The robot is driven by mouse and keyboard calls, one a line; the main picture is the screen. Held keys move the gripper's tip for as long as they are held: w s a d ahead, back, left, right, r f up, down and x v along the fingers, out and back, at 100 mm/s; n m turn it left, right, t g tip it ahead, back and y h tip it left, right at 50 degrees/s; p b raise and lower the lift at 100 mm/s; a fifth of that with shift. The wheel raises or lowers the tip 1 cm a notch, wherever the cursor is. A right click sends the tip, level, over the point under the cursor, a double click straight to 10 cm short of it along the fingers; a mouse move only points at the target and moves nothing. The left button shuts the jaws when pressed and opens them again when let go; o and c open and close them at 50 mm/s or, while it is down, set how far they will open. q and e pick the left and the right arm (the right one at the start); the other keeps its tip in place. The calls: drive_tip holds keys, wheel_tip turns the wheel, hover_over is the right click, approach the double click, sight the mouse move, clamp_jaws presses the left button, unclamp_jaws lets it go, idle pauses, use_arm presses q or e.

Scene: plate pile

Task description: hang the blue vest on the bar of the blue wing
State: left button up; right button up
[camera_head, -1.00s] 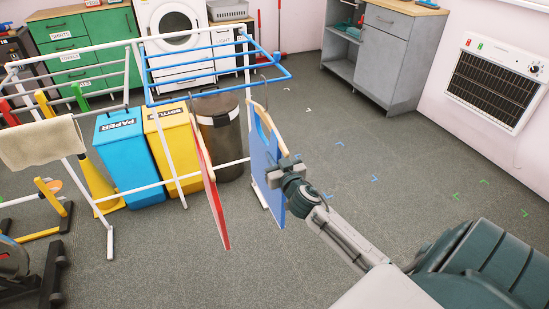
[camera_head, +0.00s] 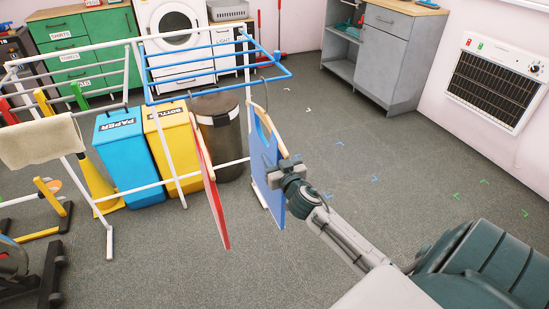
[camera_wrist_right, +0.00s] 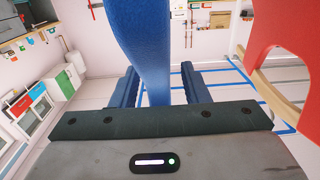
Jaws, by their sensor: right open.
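The blue vest (camera_head: 266,170) is on a wooden hanger (camera_head: 279,137) below the outer bar of the blue wing (camera_head: 220,92). Its hook appears to reach that bar, but I cannot tell exactly how it rests there. My right gripper (camera_head: 274,173) is at the vest's right edge, open. In the right wrist view the blue vest (camera_wrist_right: 145,40) stands between my two spread fingers (camera_wrist_right: 160,88). My left gripper is out of view.
A red vest (camera_head: 216,205) hangs just left of the blue one; it also shows close by in the right wrist view (camera_wrist_right: 282,45). Bins and a dark trash can (camera_head: 220,135) stand behind. A towel (camera_head: 42,142) hangs on the white rack. Floor to the right is clear.

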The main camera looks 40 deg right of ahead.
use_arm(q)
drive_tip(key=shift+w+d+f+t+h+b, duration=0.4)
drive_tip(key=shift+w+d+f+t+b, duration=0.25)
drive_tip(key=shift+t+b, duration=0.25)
use_arm(e)
drive_tip(key=v, duration=1)
drive_tip(key=shift+s, duration=0.35)
